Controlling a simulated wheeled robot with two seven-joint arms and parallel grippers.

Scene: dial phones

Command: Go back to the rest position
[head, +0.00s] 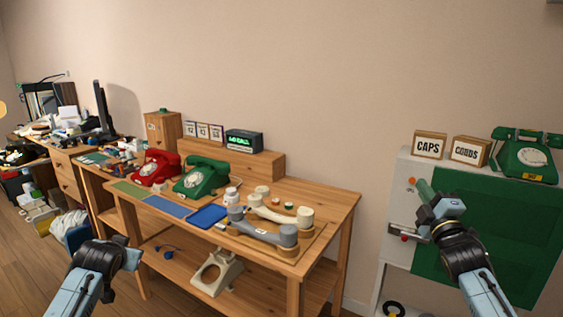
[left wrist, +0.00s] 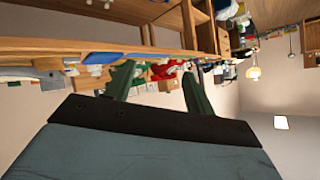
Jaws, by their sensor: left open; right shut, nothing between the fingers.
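My left gripper (head: 128,257) is in front of the wooden table, low at the left of the head view. In the left wrist view its two green fingers (left wrist: 158,85) stand apart with nothing between them. My right gripper (head: 427,190) is at the right, in front of the white and green cabinet, with its green fingers together and nothing held. A red dial phone (head: 153,168) and a green dial phone (head: 201,177) stand on the table. Another green dial phone (head: 526,160) stands on the cabinet top.
The wooden table (head: 345,202) carries grey and cream handset parts (head: 265,226), a blue tray (head: 208,216) and a display box (head: 243,141). The cabinet (head: 398,232) has a green front panel and holds the CAPS box (head: 430,145) and COBBS box (head: 470,151). Floor shows at the lower left.

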